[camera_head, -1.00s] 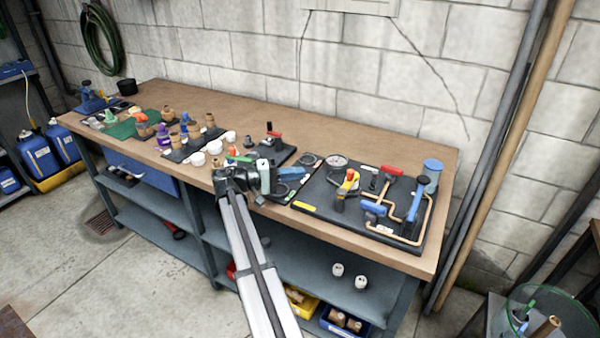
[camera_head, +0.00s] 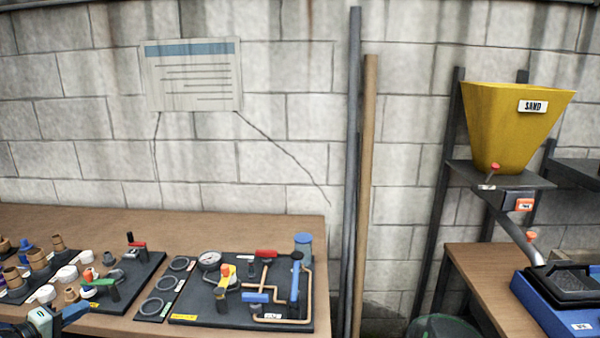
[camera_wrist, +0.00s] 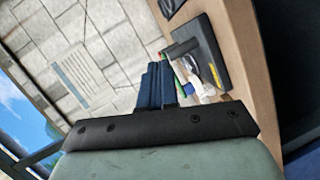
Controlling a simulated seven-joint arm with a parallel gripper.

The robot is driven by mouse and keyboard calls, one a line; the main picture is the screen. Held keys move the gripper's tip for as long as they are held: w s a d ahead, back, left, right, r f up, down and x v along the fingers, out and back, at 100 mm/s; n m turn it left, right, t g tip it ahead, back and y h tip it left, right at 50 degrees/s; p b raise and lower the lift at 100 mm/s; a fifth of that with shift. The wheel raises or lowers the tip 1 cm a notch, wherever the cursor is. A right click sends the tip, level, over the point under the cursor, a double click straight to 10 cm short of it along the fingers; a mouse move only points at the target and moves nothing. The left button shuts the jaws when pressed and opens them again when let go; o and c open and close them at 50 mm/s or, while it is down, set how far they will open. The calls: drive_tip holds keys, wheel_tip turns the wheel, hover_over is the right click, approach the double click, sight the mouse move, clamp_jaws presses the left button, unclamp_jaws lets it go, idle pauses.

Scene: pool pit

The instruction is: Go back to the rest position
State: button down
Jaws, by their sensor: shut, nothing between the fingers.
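My gripper (camera_wrist: 155,85) shows in the camera_wrist view with its two dark blue fingers pressed together and nothing between them. Beyond the fingertips are the wall and, to the right, part of the workbench (camera_wrist: 238,55) with a dark board (camera_wrist: 202,52).
The workbench (camera_head: 235,222) carries a pipe board (camera_head: 190,312), several brass fittings and white caps. Metal and wooden poles stand beside its right end. A yellow sand hopper (camera_head: 505,125) stands at right, above a table (camera_head: 480,285) with a blue device (camera_head: 545,310).

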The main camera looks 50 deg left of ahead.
drive_tip(key=w+d+f+m+g+h, duration=0.2)
drive_tip(key=w+d+f+m+h, duration=0.3)
drive_tip(key=w+d+f, duration=1.6)
drive_tip(key=w+d+f+m+g+h, duration=0.25)
drive_tip(key=w+d+f, duration=0.4)
drive_tip(key=d, duration=0.75)
drive_tip(key=w+d+f+m+g+h, duration=0.1)
drive_tip(key=w+d+f+g+h, duration=0.4)
drive_tip(key=d, duration=0.9)
drive_tip(key=w+d+f+m+h, duration=0.2)
drive_tip(key=w+d+f, duration=0.6)
drive_tip(key=d, duration=0.6)
drive_tip(key=w+d+f+m+g, duration=0.1)
drive_tip(key=d+f+m+g, duration=0.2)
drive_tip(key=d, duration=0.7)
drive_tip(key=w+d+f+m+g, duration=0.1)
drive_tip(key=d+f+g, duration=0.25)
drive_tip(key=d, duration=0.65)
drive_tip(key=s+d+f+m+g+y, duration=0.2)
drive_tip(key=s+d+f+m+y, duration=0.1)
drive_tip(key=s+d, duration=0.3)
drive_tip(key=s+d+f+m+g+y, duration=0.2)
drive_tip(key=s+d+f+m+y, duration=0.1)
drive_tip(key=s+d, duration=0.3)
drive_tip(key=shift+s+d+f+y, duration=0.2)
drive_tip(key=shift+d+f+y, duration=0.3)
drive_tip(key=shift+d, duration=0.75)
